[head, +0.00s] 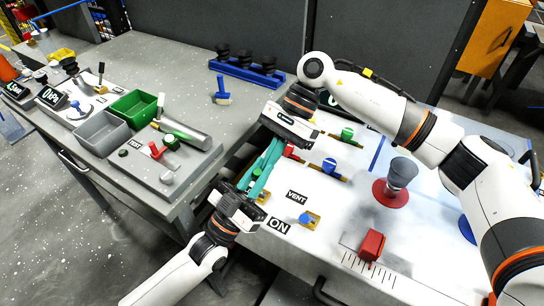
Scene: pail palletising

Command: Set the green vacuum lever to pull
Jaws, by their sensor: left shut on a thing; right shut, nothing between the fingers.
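My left gripper (254,181) comes in from the lower left, its teal fingers shut at the left edge of the white panel (345,205). A small lever on a yellow base (263,197) is there, mostly hidden by the fingers; I take it for the green vacuum lever, but its setting cannot be read. My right gripper (267,163) reaches over from the right, shut and empty, its teal fingers pointing down close to the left gripper's.
A grey bench (150,55) with bins stands at left.

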